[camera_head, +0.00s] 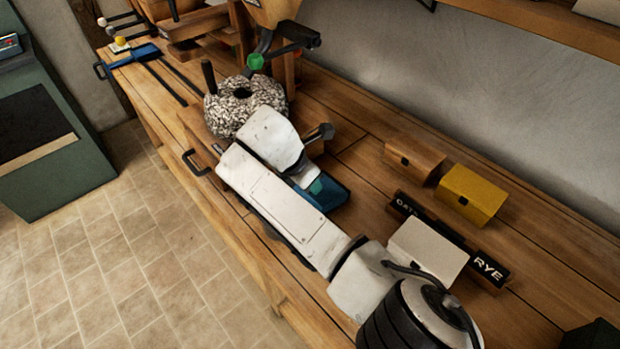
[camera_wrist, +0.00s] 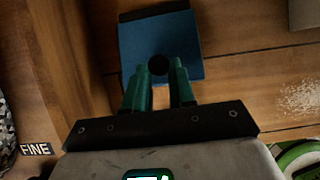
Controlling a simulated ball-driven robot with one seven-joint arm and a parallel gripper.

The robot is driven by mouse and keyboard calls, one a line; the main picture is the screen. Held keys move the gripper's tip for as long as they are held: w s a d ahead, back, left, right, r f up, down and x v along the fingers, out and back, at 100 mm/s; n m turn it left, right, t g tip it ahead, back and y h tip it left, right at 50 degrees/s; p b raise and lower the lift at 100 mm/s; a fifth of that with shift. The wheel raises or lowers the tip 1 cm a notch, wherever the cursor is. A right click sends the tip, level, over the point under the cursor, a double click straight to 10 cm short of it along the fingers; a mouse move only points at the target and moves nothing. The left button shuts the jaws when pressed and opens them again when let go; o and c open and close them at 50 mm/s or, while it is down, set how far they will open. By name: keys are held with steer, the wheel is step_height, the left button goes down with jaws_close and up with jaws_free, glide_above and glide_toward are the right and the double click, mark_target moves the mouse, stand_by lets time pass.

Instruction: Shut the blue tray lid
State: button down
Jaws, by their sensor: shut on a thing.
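The blue tray lid (camera_wrist: 160,40) shows in the wrist view as a flat blue panel with a dark strip along its far edge. A round dark knob (camera_wrist: 158,65) sits near its close edge. My gripper (camera_wrist: 160,70) has its green fingers at this knob, one on each side, shut on it. In the head view the blue tray (camera_head: 331,196) lies on the bench, partly hidden by my arm, and my green fingertips (camera_head: 316,187) are over it. I cannot tell how far the lid is open.
A speckled millstone (camera_head: 222,118) stands left of my arm. A brown box (camera_head: 413,160), a yellow box (camera_head: 472,194) and a white box (camera_head: 428,248) stand to the right, by a dark label rail (camera_head: 490,265). Pale grain (camera_wrist: 301,98) lies on the wood.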

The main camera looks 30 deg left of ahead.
steer(key=shift+s+f, duration=0.25)
steer(key=c, duration=1.2)
jaws_free()
steer(key=shift+a, duration=0.1)
steer(key=shift+o, duration=1.2)
steer(key=shift+w+r, duration=0.15)
steer(key=v, duration=1)
steer(key=shift+r, duration=0.4)
